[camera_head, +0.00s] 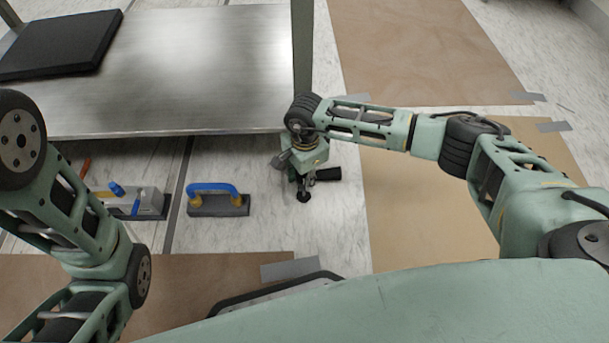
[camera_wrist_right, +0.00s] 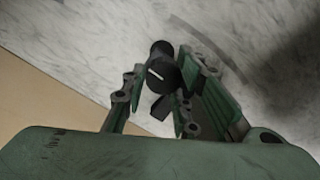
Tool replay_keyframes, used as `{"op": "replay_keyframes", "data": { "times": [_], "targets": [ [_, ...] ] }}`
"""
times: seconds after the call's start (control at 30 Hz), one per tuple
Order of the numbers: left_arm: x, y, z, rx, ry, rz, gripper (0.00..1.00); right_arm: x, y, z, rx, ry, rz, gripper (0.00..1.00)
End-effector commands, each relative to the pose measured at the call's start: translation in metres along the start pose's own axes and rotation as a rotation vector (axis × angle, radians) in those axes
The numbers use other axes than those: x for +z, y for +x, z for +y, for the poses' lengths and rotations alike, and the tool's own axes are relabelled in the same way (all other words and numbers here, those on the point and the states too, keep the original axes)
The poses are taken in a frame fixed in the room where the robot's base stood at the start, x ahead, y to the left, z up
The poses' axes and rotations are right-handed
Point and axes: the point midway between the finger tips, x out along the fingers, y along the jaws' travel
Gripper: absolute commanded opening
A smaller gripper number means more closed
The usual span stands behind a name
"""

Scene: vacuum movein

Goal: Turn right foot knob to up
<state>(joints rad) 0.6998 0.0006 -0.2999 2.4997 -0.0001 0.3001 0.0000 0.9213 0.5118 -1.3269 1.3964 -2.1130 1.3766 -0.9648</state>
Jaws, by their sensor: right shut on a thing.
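The right foot knob (camera_wrist_right: 162,70) is a dark round knob with a short white slanted line on its face. In the right wrist view it sits between the fingers of my right gripper (camera_wrist_right: 165,84), over the pale marbled floor. In the head view my right gripper (camera_head: 304,185) points down at the foot of the front right table leg (camera_head: 302,60). It is shut on the knob, which is mostly hidden there by the gripper and wrist. A dark lever-like piece (camera_head: 327,174) sticks out to the right beside the fingers. My left gripper is out of view; only left arm links show.
A steel table (camera_head: 190,60) holds a black slab (camera_head: 60,45). On the floor to the left lie a blue-handled float (camera_head: 215,200) and a grey tool with a blue part (camera_head: 140,202). Brown paper sheets (camera_head: 425,50) cover the floor at right.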

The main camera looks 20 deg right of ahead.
Motion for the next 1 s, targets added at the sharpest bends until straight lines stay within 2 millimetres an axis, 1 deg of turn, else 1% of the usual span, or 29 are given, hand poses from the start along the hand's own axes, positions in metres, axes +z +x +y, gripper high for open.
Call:
{"op": "replay_keyframes", "data": {
  "times": [0.03,0.07,0.2,0.57,0.67,0.77,1.0],
  "targets": [
    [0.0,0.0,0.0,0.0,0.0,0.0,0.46,0.001,0.004,0.009,0.026,-0.002,0.0,0.01],
    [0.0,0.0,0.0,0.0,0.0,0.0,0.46,0.001,0.004,0.009,0.026,-0.002,0.0,0.28],
    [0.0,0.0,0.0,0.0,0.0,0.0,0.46,0.001,0.004,0.009,0.025,-0.001,0.001,0.4],
    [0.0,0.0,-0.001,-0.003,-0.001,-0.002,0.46,0.0,0.001,0.004,0.014,0.002,0.001,0.41],
    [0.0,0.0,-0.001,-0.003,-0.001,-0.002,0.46,0.0,-0.004,0.003,0.011,0.001,0.001,0.41],
    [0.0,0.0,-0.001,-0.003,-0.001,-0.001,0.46,-0.001,-0.018,0.002,0.009,0.001,0.0,0.41],
    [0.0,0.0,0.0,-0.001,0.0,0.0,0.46,-0.001,-0.069,0.002,0.009,0.001,0.001,0.41]
  ]
}}
